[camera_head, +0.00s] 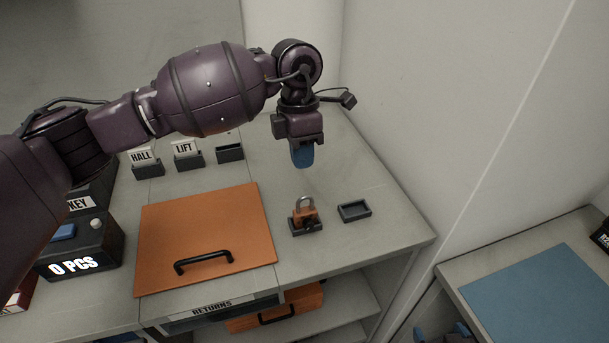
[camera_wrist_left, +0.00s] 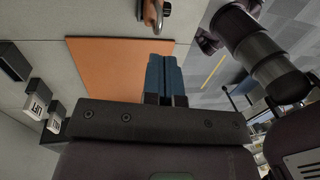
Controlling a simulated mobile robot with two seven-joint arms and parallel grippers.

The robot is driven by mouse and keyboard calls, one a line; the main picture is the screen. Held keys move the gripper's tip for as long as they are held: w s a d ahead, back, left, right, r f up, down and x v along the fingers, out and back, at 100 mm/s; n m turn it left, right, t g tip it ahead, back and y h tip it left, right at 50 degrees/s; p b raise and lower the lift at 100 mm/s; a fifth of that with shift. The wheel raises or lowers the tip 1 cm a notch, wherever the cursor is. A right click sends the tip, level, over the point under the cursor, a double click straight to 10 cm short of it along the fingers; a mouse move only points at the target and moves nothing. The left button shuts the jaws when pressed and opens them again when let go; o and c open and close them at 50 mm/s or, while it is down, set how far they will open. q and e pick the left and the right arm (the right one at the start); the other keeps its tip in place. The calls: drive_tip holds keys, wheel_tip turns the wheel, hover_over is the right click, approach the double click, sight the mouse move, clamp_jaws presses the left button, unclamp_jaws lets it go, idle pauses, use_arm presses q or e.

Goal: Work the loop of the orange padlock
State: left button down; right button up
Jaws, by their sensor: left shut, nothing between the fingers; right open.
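The orange padlock (camera_head: 306,216) stands upright in a small dark holder (camera_head: 305,230) on the grey counter, its grey metal loop (camera_head: 304,202) upward. I cannot tell whether the loop is locked. The padlock also shows at the top edge of the left wrist view (camera_wrist_left: 167,9), partly cut off. My left gripper (camera_head: 303,157) points down above the padlock, clear of its loop. Its blue fingers (camera_wrist_left: 163,75) are shut together with nothing between them. My right gripper (camera_head: 441,332) shows only its blue fingertips at the bottom edge, apart and away from the padlock.
An empty dark tray (camera_head: 354,211) is right of the padlock. An orange panel (camera_head: 205,225) with a black handle lies left. Holders labelled HALL (camera_head: 142,157) and LIFT (camera_head: 184,149) stand behind. The wall (camera_head: 400,120) rises on the right. A blue mat (camera_head: 545,300) lies at lower right.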

use_arm(q)
wheel_tip(320, 180, up, 7)
drive_tip(key=w, duration=0.1)
drive_tip(key=shift+w+a+b, duration=0.25)
drive_tip(key=shift+b, duration=0.05)
use_arm(e)
drive_tip(key=shift+w+f, duration=0.25)
drive_tip(key=shift+f, duration=0.35)
use_arm(q)
drive_tip(key=shift+f, duration=0.1)
use_arm(e)
drive_tip(key=shift+w+a+r, duration=0.1)
drive_tip(key=shift+r, duration=0.05)
use_arm(q)
drive_tip(key=shift+s+f, duration=0.1)
